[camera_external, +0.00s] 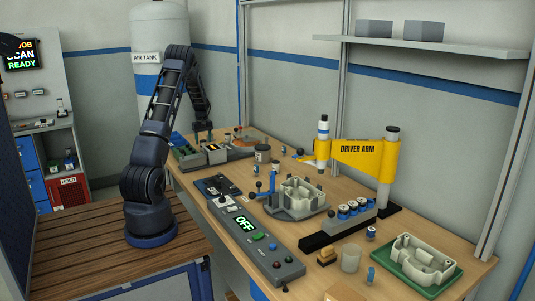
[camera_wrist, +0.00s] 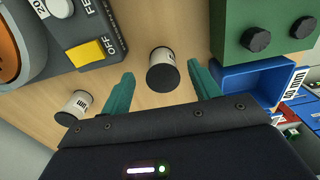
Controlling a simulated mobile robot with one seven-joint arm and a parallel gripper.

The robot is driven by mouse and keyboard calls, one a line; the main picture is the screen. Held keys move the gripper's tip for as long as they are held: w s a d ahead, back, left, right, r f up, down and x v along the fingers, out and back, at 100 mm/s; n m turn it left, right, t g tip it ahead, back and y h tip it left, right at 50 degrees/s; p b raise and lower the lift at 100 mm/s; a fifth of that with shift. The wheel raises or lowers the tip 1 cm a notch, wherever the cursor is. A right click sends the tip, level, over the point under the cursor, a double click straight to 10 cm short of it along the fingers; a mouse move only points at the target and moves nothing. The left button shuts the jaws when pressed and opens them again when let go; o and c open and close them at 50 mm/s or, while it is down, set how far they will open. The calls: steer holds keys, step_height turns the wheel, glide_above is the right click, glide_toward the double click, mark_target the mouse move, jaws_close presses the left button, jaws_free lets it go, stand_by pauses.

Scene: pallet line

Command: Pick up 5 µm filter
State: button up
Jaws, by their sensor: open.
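Several small pale filter canisters with dark ends show in the wrist view. One canister (camera_wrist: 162,72) lies in the space between the two teal fingers of my gripper (camera_wrist: 159,70), its label too turned away to read. A second canister (camera_wrist: 78,106) is left of the fingers, with black print that I cannot read surely. A third canister (camera_wrist: 57,8), marked "20", is at the top edge. I cannot tell which is the 5 µm filter. My gripper is open. In the external view it (camera_external: 203,130) is small, above the far left of the bench.
In the wrist view, a grey device (camera_wrist: 90,50) with a yellow switch is at upper left. A green block (camera_wrist: 262,30) with black knobs and a blue bin (camera_wrist: 255,80) are close on the right. The external view shows a yellow driver arm (camera_external: 358,151) on the bench.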

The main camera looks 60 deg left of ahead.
mark_target(203, 141)
step_height(203, 141, down, 4)
steer(key=shift+s+a+r, duration=0.1)
steer(key=shift+r, duration=0.15)
steer(key=shift+c, duration=0.4)
steer(key=c, duration=1)
steer(key=shift+r, duration=0.1)
